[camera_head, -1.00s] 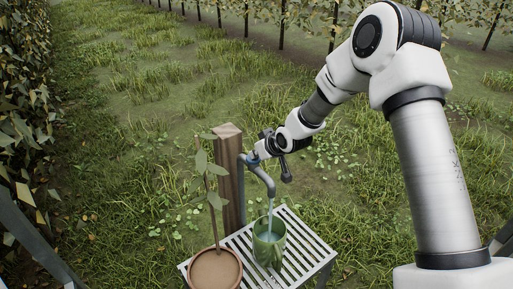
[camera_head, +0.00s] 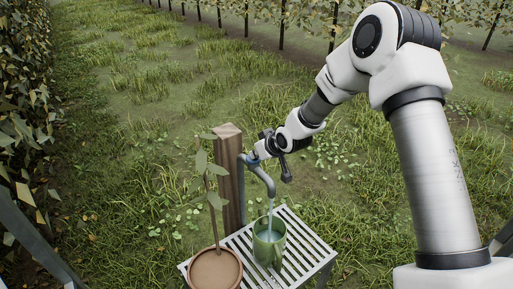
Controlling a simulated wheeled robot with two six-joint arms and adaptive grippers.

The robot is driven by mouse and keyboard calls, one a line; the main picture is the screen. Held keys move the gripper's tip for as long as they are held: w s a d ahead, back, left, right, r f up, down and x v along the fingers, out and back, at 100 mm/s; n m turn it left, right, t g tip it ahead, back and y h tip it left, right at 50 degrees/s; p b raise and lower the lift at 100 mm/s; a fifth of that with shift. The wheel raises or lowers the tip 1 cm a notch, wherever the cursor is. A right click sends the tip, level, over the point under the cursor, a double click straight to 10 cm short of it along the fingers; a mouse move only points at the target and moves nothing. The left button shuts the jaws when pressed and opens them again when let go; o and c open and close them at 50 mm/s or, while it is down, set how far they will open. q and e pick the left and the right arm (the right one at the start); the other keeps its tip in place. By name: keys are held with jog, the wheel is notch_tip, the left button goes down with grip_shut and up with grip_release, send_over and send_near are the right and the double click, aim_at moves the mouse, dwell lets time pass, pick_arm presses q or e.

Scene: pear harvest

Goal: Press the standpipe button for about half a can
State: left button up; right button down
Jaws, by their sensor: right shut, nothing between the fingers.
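The standpipe is a wooden post (camera_head: 230,180) with a grey curved spout (camera_head: 264,177). Water runs from the spout into a green can (camera_head: 268,243) on a slatted stand. Water shows inside the can, below its rim. My right gripper (camera_head: 255,159) is at the top of the spout, by the post, and is shut with nothing held. Its fingertips are small here and partly hidden, and the button under them cannot be made out. My left gripper is not in view.
The white slatted stand (camera_head: 312,249) carries the can and a brown pot (camera_head: 215,270) with a thin leafy plant (camera_head: 212,185) left of it. Grass lies around. A leafy hedge (camera_head: 20,120) runs along the left edge.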

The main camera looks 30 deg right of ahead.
aim_at(256, 160)
jog(key=shift+s+f, duration=0.3)
jog(key=shift+f, duration=0.15)
jog(key=shift+r+p, duration=0.35)
jog(key=r+p, duration=0.1)
jog(key=r, duration=0.1)
jog(key=r+p, duration=0.1)
jog(key=shift+w+r+p, duration=0.15)
jog(key=shift+w+p, duration=0.15)
jog(key=v, duration=1)
jog(key=shift+r, duration=0.45)
jog(key=shift+w+d, duration=0.1)
jog(key=shift+w, duration=0.05)
